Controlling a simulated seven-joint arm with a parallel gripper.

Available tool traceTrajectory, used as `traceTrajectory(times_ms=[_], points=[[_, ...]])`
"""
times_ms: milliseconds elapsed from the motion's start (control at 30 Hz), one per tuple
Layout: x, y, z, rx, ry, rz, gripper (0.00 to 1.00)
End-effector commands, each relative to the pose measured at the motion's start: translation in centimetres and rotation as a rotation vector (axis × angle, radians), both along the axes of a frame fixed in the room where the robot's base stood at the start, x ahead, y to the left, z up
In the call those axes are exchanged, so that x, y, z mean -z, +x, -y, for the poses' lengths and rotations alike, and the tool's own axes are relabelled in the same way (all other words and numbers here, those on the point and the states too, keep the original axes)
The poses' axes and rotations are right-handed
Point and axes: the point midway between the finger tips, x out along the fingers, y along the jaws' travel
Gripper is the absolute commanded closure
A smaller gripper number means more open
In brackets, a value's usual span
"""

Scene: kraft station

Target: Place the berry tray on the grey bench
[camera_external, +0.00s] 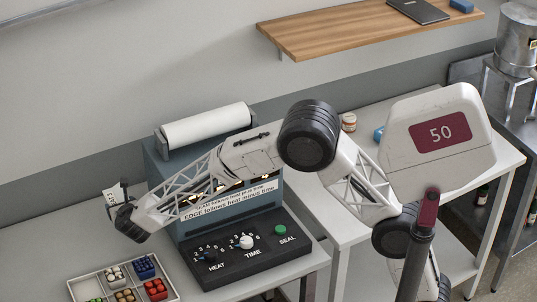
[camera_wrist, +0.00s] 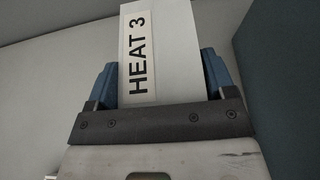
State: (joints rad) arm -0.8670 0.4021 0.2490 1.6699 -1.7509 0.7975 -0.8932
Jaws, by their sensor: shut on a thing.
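My gripper (camera_wrist: 160,78) is shut on a white flat-faced thing (camera_wrist: 178,30) with a label reading HEAT 3. Its blue fingers press on its left and right sides. In the external view my gripper (camera_external: 120,204) is raised above the bench, left of the sealing machine, and the labelled thing (camera_external: 111,195) shows small at its tip. I cannot tell whether this is the berry tray; its far end and any contents are hidden. A pale grey bench (camera_external: 45,255) runs under the machine.
The blue sealing machine (camera_external: 160,172) has a white film roll (camera_external: 207,126) on top and a black panel with HEAT and TIME knobs and a green SEAL button (camera_external: 280,230). A sectioned tray (camera_external: 82,283) of small coloured items lies at front left. Bare bench lies left of the machine.

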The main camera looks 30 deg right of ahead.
Motion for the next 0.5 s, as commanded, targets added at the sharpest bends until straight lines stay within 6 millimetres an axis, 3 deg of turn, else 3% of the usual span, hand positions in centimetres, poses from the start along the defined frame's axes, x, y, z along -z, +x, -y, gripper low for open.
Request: traceTrajectory(times_ms=[233, 500], points=[[0.9, 0.0, 0.0, 0.000, -0.001, 0.000, 0.51], [4.5, 0.0, 0.0, -0.001, -0.002, -0.002, 0.51]])
